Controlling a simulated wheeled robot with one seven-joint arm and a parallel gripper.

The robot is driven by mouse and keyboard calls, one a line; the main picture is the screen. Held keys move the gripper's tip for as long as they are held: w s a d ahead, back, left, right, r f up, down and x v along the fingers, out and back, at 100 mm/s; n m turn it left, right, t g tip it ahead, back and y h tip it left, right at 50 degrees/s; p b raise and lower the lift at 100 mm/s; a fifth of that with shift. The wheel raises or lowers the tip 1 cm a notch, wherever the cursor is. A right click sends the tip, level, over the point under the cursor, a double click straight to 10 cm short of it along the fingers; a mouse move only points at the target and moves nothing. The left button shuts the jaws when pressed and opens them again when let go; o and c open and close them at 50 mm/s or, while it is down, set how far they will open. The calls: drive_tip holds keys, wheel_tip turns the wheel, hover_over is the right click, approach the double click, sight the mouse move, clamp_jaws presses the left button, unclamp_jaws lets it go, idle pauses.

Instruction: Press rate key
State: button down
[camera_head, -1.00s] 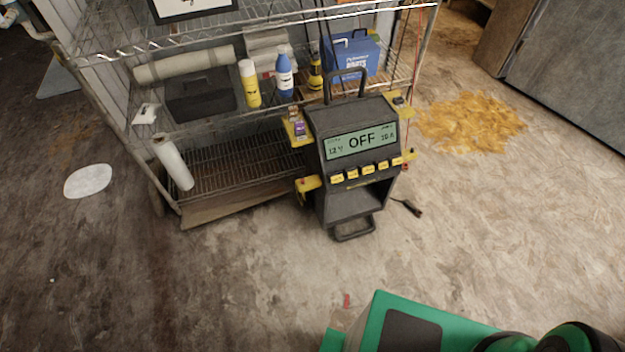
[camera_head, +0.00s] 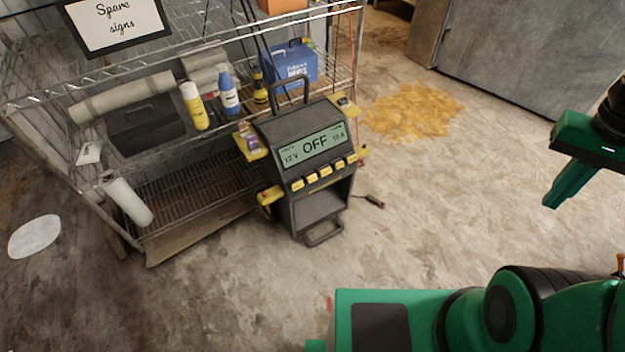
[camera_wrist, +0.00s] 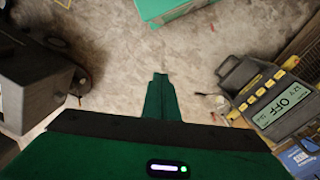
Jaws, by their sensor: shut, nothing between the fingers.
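A dark grey charger (camera_head: 300,160) stands on the floor in front of the wire shelf. Its display (camera_head: 314,144) reads 12 V, OFF and 10 A. A row of several yellow keys (camera_head: 325,171) runs below the display; their labels are too small to read, so I cannot tell which is the rate key. The charger also shows at the right of the wrist view (camera_wrist: 268,98). My green gripper (camera_head: 551,203) is at the right of the head view, well apart from the charger. Its fingers are together and empty in the wrist view (camera_wrist: 160,76).
The wire shelf (camera_head: 190,217) behind the charger holds bottles, a blue box (camera_head: 290,66) and a rolled mat. A cable end (camera_head: 372,201) lies on the floor right of the charger. Yellowish debris (camera_head: 412,110) lies farther back.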

sight(312, 178)
drive_tip(key=w+a+f+n+t+h, duration=0.1)
drive_tip(key=w+a+f+n+h, duration=0.15)
drive_tip(key=w+f, duration=0.45)
drive_tip(key=w+a+f+n+t+h, duration=0.1)
drive_tip(key=w+a+f+h, duration=0.25)
drive_tip(key=w, duration=0.65)
drive_tip(key=w+a+f+n+t+h, duration=0.1)
drive_tip(key=w+a+f+h, duration=0.15)
drive_tip(key=w+f, duration=0.5)
drive_tip(key=w+a+f+n+t, duration=0.3)
drive_tip(key=a+f, duration=0.2)
drive_tip(key=a, duration=0.3)
drive_tip(key=w+a+f+n+t, duration=0.3)
drive_tip(key=w+a+f, duration=0.15)
drive_tip(key=a, duration=0.35)
drive_tip(key=s+a+f+n+t+y, duration=0.2)
drive_tip(key=a+f+n, duration=0.1)
drive_tip(key=a+f, duration=0.3)
drive_tip(key=s+a+f+n+t+y, duration=0.2)
drive_tip(key=a+f+n+t+y, duration=0.1)
drive_tip(key=a, duration=0.5)
wheel_tip(312, 178, down, 3)
drive_tip(key=shift+s+a+r+n, duration=0.1)
drive_tip(key=shift+s+a+n, duration=0.2)
drive_tip(key=shift+n, duration=0.35)
drive_tip(key=w+a+f, duration=0.4)
drive_tip(key=w, duration=0.2)
drive_tip(key=shift+f, duration=0.35)
